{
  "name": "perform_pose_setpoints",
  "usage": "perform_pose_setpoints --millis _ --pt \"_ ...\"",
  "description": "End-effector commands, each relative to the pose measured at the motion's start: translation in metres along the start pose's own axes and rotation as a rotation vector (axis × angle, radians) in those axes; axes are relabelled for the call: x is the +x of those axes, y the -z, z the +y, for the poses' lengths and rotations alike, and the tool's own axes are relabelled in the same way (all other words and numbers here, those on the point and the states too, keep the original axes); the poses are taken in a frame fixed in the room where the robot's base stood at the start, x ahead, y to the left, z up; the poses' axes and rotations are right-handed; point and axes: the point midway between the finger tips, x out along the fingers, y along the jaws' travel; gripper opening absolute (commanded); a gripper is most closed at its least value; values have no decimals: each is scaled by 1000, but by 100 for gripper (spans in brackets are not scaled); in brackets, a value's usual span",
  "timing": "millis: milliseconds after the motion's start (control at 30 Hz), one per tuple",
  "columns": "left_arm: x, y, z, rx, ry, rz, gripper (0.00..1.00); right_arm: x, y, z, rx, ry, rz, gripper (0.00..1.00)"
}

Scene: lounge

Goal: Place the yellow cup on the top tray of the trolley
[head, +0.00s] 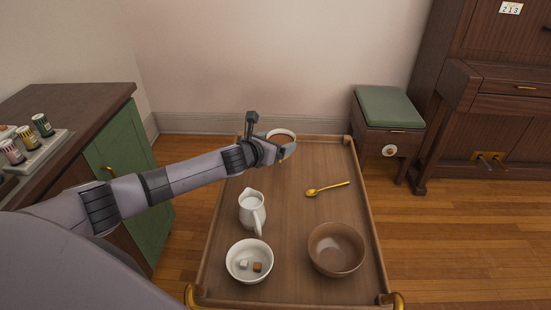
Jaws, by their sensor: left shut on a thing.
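A cup (281,134) with a pale cream rim and brown contents shows at the far end of the trolley's top tray (300,210). My left gripper (287,151) comes in from the left and is shut on the cup's near side. The gripper and wrist hide the cup's lower part, so I cannot tell whether its base touches the tray. The cup looks upright. My right gripper is not in view.
The tray also holds a white jug (251,212), a white bowl (249,260) with cubes, a brown bowl (336,249) and a gold spoon (327,188). The tray's middle is bare. A cabinet (75,115) stands left, a green-topped stool (388,108) right.

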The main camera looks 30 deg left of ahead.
Motion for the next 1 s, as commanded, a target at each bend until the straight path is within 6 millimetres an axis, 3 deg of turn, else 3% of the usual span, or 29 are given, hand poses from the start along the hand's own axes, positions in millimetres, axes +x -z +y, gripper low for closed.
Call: perform_pose_setpoints --millis 367,767,800,833,1000 --pt "14 40 -1 -3 0 1 48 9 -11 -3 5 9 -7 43" --pt "16 43 0 0 0 0 48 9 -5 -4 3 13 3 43" --pt "16 44 0 0 0 1 88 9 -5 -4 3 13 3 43" --pt "16 44 0 0 0 1 97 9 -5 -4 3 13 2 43" --pt "16 44 0 0 0 2 100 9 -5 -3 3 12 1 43"
